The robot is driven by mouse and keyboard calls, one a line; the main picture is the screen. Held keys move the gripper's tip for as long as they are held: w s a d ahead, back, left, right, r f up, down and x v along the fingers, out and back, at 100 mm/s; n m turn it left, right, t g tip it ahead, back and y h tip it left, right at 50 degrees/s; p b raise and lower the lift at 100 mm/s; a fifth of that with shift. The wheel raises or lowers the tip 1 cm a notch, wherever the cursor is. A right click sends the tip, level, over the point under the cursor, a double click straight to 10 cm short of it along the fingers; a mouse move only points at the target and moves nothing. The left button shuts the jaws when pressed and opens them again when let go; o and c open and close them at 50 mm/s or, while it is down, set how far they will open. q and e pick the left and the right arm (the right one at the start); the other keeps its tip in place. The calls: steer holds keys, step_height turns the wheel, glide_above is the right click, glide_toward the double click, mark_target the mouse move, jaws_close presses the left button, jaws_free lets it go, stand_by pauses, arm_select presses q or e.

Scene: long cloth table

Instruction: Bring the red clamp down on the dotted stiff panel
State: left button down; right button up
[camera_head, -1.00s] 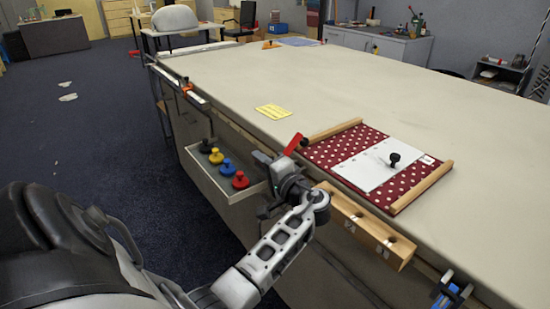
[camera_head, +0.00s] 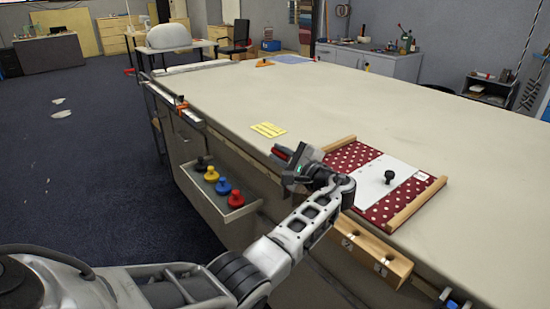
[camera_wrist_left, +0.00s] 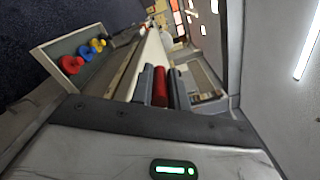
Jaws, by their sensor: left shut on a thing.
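My left gripper (camera_head: 284,158) is shut on the red clamp (camera_head: 281,152), in the air by the table's near edge, left of the panel. Most of the clamp is hidden by the gripper. In the left wrist view the red clamp (camera_wrist_left: 161,86) sits between the two dark fingers (camera_wrist_left: 162,90). The dotted panel (camera_head: 348,157), dark red with white dots, lies flat on the table, with a white sheet (camera_head: 366,173) and a black knob (camera_head: 389,176) on it. My left wrist hides its near left part. My right gripper is not in view.
Wooden bars (camera_head: 416,204) lie along two sides of the panel. A wooden block (camera_head: 371,252) with holes is at the near edge. A side tray (camera_head: 241,210) holds several coloured knobs. A yellow card (camera_head: 268,129) lies left of the panel. The table's far part is mostly clear.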

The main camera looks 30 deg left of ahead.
arm_select(q)
steer(key=shift+w+d+r+m+t, duration=0.3)
steer(key=shift+w+d, duration=0.05)
steer(key=shift+w, duration=0.1)
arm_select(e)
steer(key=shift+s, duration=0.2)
arm_select(q)
steer(key=shift+d+r, duration=0.1)
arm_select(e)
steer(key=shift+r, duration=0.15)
arm_select(q)
steer(key=c, duration=1.5)
jaws_free()
steer(key=shift+w, duration=0.15)
steer(key=shift+o, duration=0.8)
steer(key=shift+w+f, duration=0.2)
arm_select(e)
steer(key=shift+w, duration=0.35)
arm_select(q)
steer(key=shift+s, duration=0.1)
steer(key=b+v, duration=0.2)
steer(key=v, duration=1.3)
steer(key=shift+s+d, duration=0.15)
steer(key=shift+d, duration=0.2)
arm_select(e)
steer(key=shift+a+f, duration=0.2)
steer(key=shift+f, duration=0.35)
